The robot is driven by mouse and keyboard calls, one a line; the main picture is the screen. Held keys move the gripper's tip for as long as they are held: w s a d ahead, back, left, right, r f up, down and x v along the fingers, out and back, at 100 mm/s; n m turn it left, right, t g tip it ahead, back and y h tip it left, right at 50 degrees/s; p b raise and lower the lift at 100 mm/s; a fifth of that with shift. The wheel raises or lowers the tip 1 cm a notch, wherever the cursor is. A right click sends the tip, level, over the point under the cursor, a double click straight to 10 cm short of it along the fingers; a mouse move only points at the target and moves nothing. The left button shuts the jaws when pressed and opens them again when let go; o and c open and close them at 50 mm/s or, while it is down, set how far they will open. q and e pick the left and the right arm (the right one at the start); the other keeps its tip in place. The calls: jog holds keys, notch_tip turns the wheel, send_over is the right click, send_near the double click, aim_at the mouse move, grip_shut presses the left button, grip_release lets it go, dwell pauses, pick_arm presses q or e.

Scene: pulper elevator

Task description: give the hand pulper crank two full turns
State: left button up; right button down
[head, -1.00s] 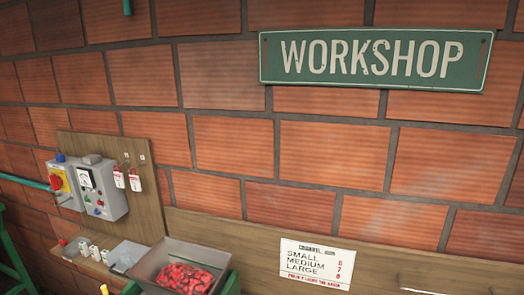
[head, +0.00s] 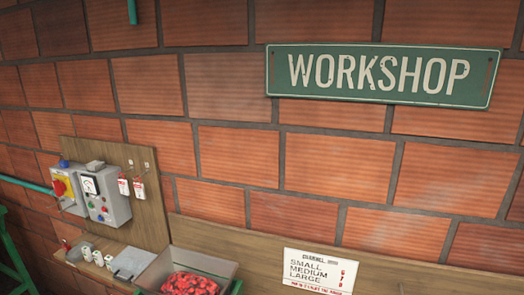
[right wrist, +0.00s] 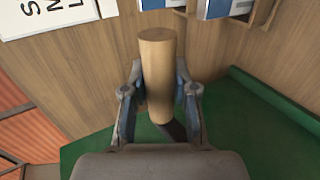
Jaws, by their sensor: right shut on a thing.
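In the right wrist view, my right gripper (right wrist: 160,105) is shut on a wooden cylindrical handle (right wrist: 157,75), with one finger on each side of it. I take this handle to be the crank's grip. A dark bar shows just below the handle's lower end, partly hidden by the gripper. The rest of the crank is out of view. In the head view a grey hopper (head: 228,270) holding red cherries stands at the bottom edge; the body below it is cut off. Neither gripper shows in the head view.
A green surface (right wrist: 245,125) lies under the handle.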

jog(key=shift+s+a+r, duration=0.1)
jog(key=shift+a, duration=0.2)
jog(key=shift+d+r, duration=0.1)
jog(key=shift+d, duration=0.1)
jog(key=r+p, duration=0.1)
jog(key=p, duration=0.1)
jog(key=shift+s+d+r+p, duration=0.15)
jog(key=shift+d+r+p, duration=0.15)
jog(key=shift+r, duration=0.05)
jog(key=shift+s+d+r+b, duration=0.1)
jog(key=shift+s+r+b, duration=0.15)
jog(key=shift+b, duration=0.1)
jog(key=shift+s+d+r, duration=0.1)
jog(key=shift+s+r, duration=0.3)
jog(key=shift+d, duration=0.2)
jog(key=shift+d, duration=0.1)
